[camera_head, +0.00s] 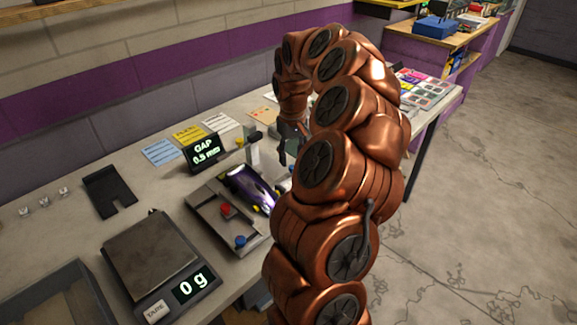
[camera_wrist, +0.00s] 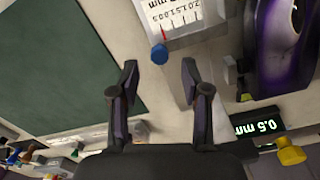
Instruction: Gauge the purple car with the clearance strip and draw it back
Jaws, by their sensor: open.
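Part of the car also shows at the right edge of the wrist view (camera_wrist: 281,62). My gripper (camera_wrist: 159,75) is open, its two fingers apart with nothing clearly held between them. A blue knob (camera_wrist: 158,53) beside a white graduated scale (camera_wrist: 183,17) shows just beyond the fingertips. In the head view my arm hides most of the gripper and part of the bench. I cannot pick out the clearance strip with certainty.
A display (camera_head: 205,151) reads GAP 0.5 mm behind the fixture. A weighing scale (camera_head: 152,254) reads 0 g at the front left. A black notched plate (camera_head: 108,191) lies on the bench, and cards (camera_head: 160,152) lie at the back. A dark green panel (camera_wrist: 55,65) shows in the wrist view.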

